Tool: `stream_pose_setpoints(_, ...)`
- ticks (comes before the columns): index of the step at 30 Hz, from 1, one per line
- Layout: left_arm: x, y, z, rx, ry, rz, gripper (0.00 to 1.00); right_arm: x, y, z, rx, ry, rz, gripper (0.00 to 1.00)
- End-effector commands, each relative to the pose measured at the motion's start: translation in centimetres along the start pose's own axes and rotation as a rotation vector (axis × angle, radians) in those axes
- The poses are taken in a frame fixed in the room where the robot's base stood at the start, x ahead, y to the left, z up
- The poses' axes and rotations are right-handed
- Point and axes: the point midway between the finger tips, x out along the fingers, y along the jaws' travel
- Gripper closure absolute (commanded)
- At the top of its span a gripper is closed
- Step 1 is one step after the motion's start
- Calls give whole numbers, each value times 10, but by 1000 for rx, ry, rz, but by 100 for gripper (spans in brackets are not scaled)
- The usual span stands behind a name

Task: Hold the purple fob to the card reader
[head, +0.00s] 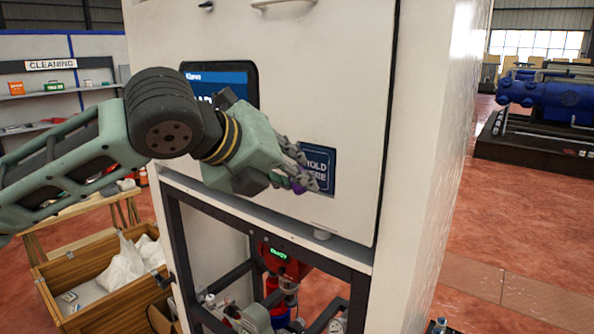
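My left gripper (305,178) is in front of the white cabinet (325,75). It is shut on the purple fob (298,187), of which only a small purple patch shows between the fingers. The card reader (321,165) is a dark blue panel marked "HOLD HERE" on the cabinet front. The fingertips and fob overlap the reader's left part in the picture; I cannot tell whether the fob touches it.
A screen (232,80) on the cabinet is partly hidden by my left arm. Below is an open dark frame with a red device (284,262) inside. A wooden crate (95,275) with white bags stands at the lower left. Red floor is open at the right.

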Motion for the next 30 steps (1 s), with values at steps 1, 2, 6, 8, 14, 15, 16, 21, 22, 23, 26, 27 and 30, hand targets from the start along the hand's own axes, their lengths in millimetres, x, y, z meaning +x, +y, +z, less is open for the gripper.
stream_pose_setpoints(1, -5, 3, -2, 0, -1, 1, 91, -1, 0, 0, 0, 0, 0, 73)
stream_pose_setpoints(2, -8, 4, -3, 0, 0, 1, 91, -1, 0, 0, 0, 0, 0, 73)
stream_pose_setpoints(6, -20, 9, -8, 0, -1, 1, 91, -3, 0, 0, -1, 0, 0, 73)
stream_pose_setpoints(8, -25, 11, -10, 0, -1, 0, 91, -3, 0, 0, -1, 0, 0, 73)
stream_pose_setpoints(14, -42, 19, -18, 0, 0, 1, 91, -6, 0, 0, -1, 0, 0, 73)
stream_pose_setpoints(15, -45, 20, -20, 0, 0, 1, 91, -7, 0, 0, -1, 0, 0, 73)
stream_pose_setpoints(16, -48, 21, -21, 0, 0, 1, 91, -7, 0, 0, -1, 0, 0, 73)
stream_pose_setpoints(21, -61, 27, -26, -1, -1, 1, 91, -10, 1, 0, -2, -1, 1, 73)
stream_pose_setpoints(22, -63, 28, -27, -1, -1, 1, 91, -10, 2, 0, -2, -1, 1, 73)
stream_pose_setpoints(23, -64, 28, -28, -1, -1, 1, 91, -10, 2, 0, -2, -1, 2, 73)
stream_pose_setpoints(26, -67, 30, -30, 0, 0, 1, 91, -10, 2, 0, -2, -1, 2, 73)
stream_pose_setpoints(27, -67, 30, -30, 0, 0, 1, 91, -10, 2, 0, -2, -1, 3, 73)
stream_pose_setpoints(30, -67, 30, -30, 0, 0, 1, 91, -10, 3, 0, -2, -1, 3, 73)
